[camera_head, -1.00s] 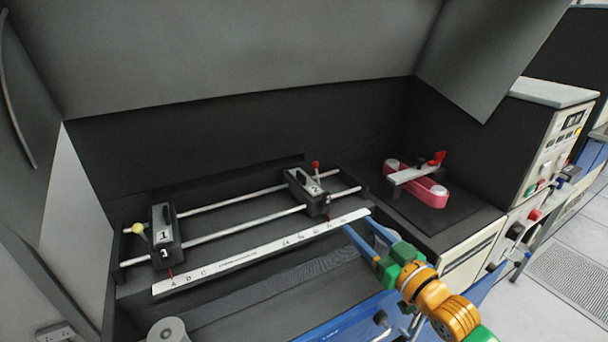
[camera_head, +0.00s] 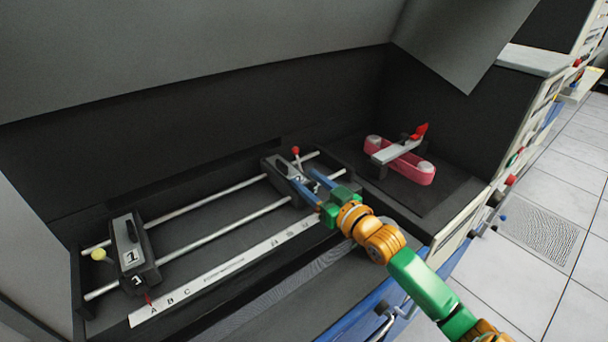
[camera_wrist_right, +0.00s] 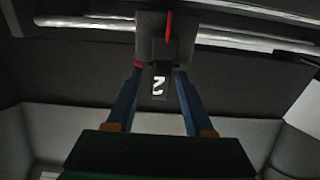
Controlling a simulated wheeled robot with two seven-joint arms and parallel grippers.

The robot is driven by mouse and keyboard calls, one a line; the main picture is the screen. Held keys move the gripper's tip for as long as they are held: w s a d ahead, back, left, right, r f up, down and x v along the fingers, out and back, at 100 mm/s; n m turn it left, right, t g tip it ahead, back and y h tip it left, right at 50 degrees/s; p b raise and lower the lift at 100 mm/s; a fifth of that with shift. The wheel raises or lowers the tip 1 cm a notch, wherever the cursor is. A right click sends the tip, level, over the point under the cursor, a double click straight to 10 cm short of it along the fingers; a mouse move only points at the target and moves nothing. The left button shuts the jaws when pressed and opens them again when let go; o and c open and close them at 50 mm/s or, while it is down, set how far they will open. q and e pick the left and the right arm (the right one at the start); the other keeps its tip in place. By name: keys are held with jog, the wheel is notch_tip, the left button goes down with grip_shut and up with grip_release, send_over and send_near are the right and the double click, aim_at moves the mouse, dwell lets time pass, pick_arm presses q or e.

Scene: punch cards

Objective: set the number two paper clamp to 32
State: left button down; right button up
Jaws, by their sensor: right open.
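The number two paper clamp (camera_head: 273,168) is a dark block on two rails, towards their right end, with a red-knobbed lever (camera_head: 296,150). My right gripper (camera_head: 307,181) is open and reaches over the clamp, hiding much of its front. In the right wrist view, the clamp's "2" face (camera_wrist_right: 159,85) lies between the two blue fingers (camera_wrist_right: 159,75), with a visible gap on at least one side; contact is unclear. The white scale (camera_head: 225,269) runs along the front, its right-end marks too small to read and partly covered by my arm. My left gripper is out of view.
The number one clamp (camera_head: 131,247) sits at the left end of the rails (camera_head: 210,204). A pink belt device (camera_head: 408,168) with a red lever stands on the right side. The rails between the clamps are clear. A dark back wall rises behind.

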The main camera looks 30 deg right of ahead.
jog(key=shift+w+a, duration=0.1)
jog(key=shift+w, duration=0.85)
jog(key=shift+s, duration=0.1)
grip_shut()
dwell(0.6)
